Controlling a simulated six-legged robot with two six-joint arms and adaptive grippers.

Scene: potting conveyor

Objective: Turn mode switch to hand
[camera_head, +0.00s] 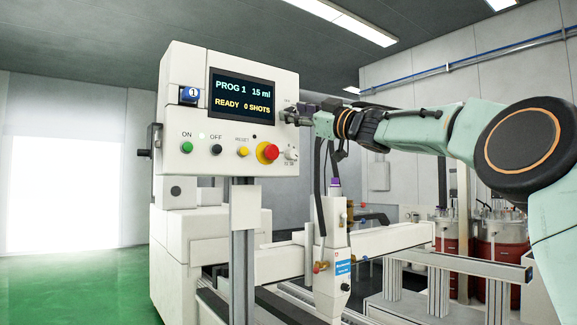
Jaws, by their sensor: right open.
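The white control box (178,135) stands at the left centre, its front panel facing me. My right gripper (290,116) reaches in from the right, fingertips at the panel's right edge beside the display. It is open. A small label shows just above the fingertips, too small to read. The mode switch cannot be told for certain; whatever sits at the fingertips is mostly hidden by them, and I cannot tell whether they touch it. A pale rotary knob (291,153) with an unreadable label sits below the gripper. My left gripper is not in view.
The display (244,96) reads PROG 1, 15 ml, READY, 0 SHOTS. Below it are a green button (187,147), a black button (216,149), a yellow button (243,152) and a red mushroom button (268,152). A dispensing unit (331,260) stands below my right arm.

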